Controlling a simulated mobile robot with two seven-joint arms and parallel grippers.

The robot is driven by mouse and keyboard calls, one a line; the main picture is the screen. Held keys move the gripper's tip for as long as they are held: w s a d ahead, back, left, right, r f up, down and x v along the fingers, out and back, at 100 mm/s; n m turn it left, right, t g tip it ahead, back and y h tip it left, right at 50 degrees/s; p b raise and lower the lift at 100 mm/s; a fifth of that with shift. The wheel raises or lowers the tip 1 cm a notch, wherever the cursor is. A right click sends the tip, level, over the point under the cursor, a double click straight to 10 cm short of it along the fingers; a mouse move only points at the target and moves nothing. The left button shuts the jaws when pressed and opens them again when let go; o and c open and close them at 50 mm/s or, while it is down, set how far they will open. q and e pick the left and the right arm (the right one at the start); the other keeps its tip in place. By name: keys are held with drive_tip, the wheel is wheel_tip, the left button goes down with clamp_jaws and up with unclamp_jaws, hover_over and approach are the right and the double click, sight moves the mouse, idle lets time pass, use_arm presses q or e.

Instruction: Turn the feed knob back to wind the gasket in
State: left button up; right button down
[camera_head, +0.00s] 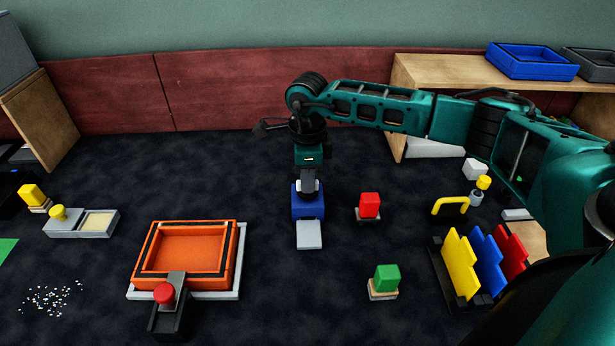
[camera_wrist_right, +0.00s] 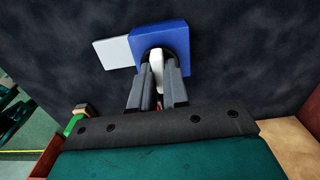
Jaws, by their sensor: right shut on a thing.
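A blue block (camera_head: 308,209) with a pale grey plate (camera_head: 309,235) at its front stands mid-table. My right gripper (camera_head: 307,186) points down over the block. In the right wrist view its two fingers (camera_wrist_right: 156,80) are shut on a white upright piece, seemingly the knob (camera_wrist_right: 157,62), on the blue block (camera_wrist_right: 172,40). To the left, an orange tray (camera_head: 190,280) with a black strip, possibly the gasket, along its rim sits on a light base (camera_head: 240,262). A dark bracket (camera_head: 170,318) with a red knob (camera_head: 164,294) overlaps its front. My left gripper is not in view.
A red block (camera_head: 370,205) and a green block (camera_head: 387,277) stand to the right. Beyond them are a yellow handle (camera_head: 450,204) and a rack with yellow (camera_head: 461,262), blue and red plates. White bits (camera_head: 50,298) lie at front left. A wooden shelf stands behind.

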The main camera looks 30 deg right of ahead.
drive_tip(key=c, duration=1.1)
unclamp_jaws()
drive_tip(key=shift+r, duration=0.1)
wheel_tip(320, 180, up, 13)
drive_tip(key=shift+f+p, duration=0.1)
drive_tip(key=shift+p, duration=0.25)
drive_tip(key=shift+s, duration=0.1)
